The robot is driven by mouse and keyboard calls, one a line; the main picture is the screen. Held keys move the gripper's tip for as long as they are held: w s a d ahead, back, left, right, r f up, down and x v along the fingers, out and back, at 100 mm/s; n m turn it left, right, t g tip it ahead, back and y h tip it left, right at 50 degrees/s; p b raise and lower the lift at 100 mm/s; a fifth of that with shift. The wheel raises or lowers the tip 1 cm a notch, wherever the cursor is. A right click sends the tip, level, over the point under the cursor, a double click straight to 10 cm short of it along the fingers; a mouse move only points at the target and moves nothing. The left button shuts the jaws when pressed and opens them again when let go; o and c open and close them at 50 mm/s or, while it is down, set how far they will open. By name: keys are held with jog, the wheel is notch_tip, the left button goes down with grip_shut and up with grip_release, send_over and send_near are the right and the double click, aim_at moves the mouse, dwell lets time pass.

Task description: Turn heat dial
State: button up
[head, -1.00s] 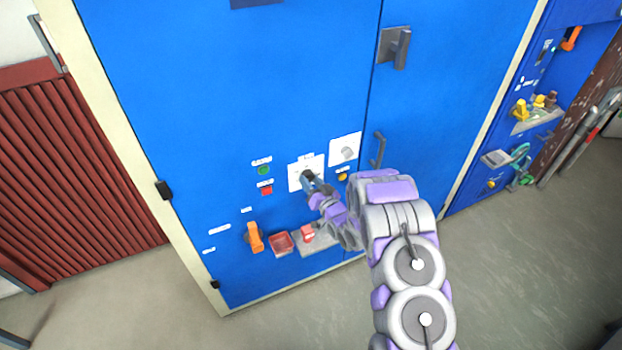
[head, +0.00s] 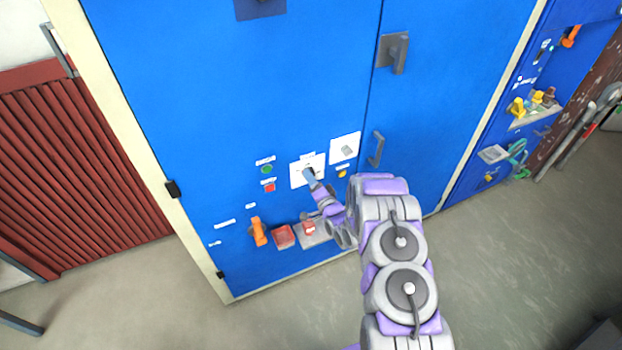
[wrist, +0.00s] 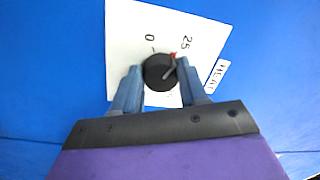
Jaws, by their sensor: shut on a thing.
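The heat dial (wrist: 160,72) is a round black knob with a red mark and a pale pointer line, on a white plate (wrist: 125,40) in the wrist view. The marks "0" and "25" show above it, and a "HEAT" label (wrist: 216,76) is at its right. The pointer line aims to the upper right, near the red mark. My gripper (wrist: 160,85) is shut on the dial, one finger on each side. In the head view the same plate (head: 298,177) is on the blue cabinet, with my gripper (head: 309,174) at it, mostly hiding the dial.
A second white plate with a grey knob (head: 347,150) is at the upper right. Green (head: 267,169) and red (head: 270,187) buttons are at the left. An orange handle (head: 259,232), a red tray (head: 283,237) and a small shelf (head: 318,235) are below. Door handles (head: 376,149) are to the right.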

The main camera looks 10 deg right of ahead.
jog(key=shift+f+m, duration=0.1)
jog(key=shift+m, duration=0.3)
jog(key=o, duration=1.1)
jog(key=shift+d, duration=0.1)
jog(key=shift+c, duration=0.2)
jog(key=p+v, duration=0.1)
jog(key=v, duration=1.6)
jog(key=shift+s, duration=0.2)
jog(key=shift+w+f, duration=0.1)
